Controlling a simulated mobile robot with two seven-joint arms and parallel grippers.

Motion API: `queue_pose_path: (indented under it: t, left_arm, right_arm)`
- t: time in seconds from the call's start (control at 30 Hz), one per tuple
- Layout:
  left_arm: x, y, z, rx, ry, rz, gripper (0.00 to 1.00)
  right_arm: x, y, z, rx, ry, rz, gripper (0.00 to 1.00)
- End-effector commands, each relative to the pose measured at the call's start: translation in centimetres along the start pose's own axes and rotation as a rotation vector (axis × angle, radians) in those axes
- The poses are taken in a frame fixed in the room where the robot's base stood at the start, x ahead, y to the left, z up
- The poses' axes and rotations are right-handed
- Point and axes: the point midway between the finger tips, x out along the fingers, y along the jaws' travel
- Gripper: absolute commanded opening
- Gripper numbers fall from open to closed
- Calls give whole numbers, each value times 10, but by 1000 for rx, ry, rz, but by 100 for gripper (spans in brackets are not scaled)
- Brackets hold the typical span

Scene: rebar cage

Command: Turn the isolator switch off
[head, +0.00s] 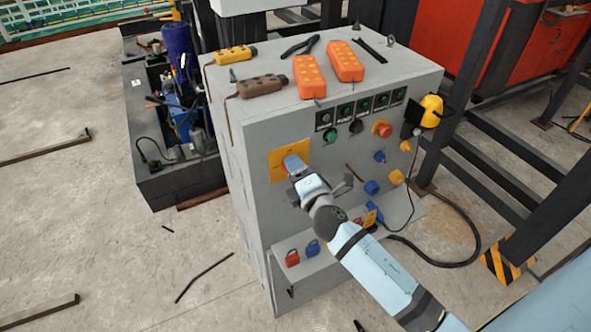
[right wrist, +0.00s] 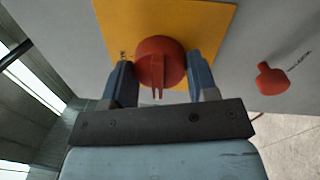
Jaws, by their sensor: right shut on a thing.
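The isolator switch is a round red knob (right wrist: 160,58) on a yellow plate (right wrist: 110,14) on the front of the grey cabinet. The plate also shows in the head view (head: 277,171), where my gripper mostly hides the knob. My right gripper (right wrist: 161,72) is shut on the knob, with one dark finger on each side of it. A narrow ridge on the knob points down toward the gripper's palm in the right wrist view. My left gripper is not in view.
The grey cabinet (head: 237,150) carries orange (head: 345,61) and yellow (head: 235,54) pendants on top. A red emergency button (head: 383,130) and several other controls sit right of the plate. Red (head: 292,258) and blue (head: 313,248) padlocks are on the lower ledge. A black cable (head: 440,264) loops at right.

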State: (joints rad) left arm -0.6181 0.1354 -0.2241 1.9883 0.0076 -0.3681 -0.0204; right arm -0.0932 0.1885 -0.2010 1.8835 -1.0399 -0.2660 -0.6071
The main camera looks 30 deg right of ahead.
Motion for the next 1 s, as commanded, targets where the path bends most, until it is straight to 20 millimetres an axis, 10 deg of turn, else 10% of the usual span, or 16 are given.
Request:
queue_pose_path:
  t: [0.1,0.13,0.23,0.67,1.0]
  left_arm:
    - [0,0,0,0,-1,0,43]
    - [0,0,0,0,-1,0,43]
    - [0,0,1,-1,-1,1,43]
    - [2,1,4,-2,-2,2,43]
    - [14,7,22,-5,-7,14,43]
  right_arm:
    - [0,1,0,-2,-1,2,30]
    - [0,1,0,-2,-1,2,55]
    - [0,1,0,-1,-1,2,78]
    - [-13,-2,0,1,0,-1,79]
    - [-88,-4,-1,1,0,-2,79]
